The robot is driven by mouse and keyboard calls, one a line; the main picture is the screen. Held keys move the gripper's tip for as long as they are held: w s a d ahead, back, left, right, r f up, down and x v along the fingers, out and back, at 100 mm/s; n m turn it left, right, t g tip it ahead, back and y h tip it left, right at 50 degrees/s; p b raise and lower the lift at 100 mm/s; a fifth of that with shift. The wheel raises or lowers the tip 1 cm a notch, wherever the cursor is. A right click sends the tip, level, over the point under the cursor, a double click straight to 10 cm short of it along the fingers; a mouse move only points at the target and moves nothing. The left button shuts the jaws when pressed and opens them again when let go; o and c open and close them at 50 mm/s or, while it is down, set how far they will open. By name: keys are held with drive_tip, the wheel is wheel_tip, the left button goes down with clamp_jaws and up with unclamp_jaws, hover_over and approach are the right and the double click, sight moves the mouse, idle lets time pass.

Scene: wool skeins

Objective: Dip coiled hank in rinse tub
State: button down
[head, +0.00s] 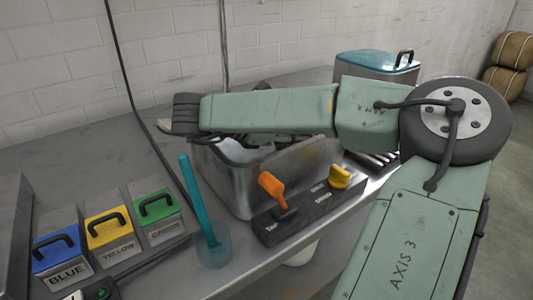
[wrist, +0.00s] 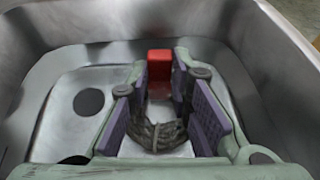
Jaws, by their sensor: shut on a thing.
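The rinse tub (head: 305,168) is a metal basin set in the bench, below my arm in the head view. In the wrist view, its grey walls (wrist: 250,65) surround my gripper (wrist: 160,92), which points down into it. The coiled hank (wrist: 158,136) is a grey-brown loop between the purple finger pads. My gripper is shut on it, with the pads held apart by it. A dark round hole (wrist: 88,101) shows in the tub floor to the left. My arm hides the gripper and hank in the head view. I cannot tell the water level.
A panel with an orange lever (head: 271,184) and a yellow lever (head: 339,177) fronts the tub. Blue (head: 57,252), yellow (head: 108,228) and green (head: 155,207) lidded boxes stand left.

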drive_tip(key=shift+s+d+r+p, duration=0.25)
drive_tip(key=shift+s+r+p, duration=0.05)
drive_tip(key=shift+s+p, duration=0.3)
wheel_tip(320, 180, up, 13)
drive_tip(key=p, duration=1.3)
drive_tip(key=shift+r, duration=0.2)
idle(0.7)
wheel_tip(320, 180, up, 3)
drive_tip(key=p, duration=0.3)
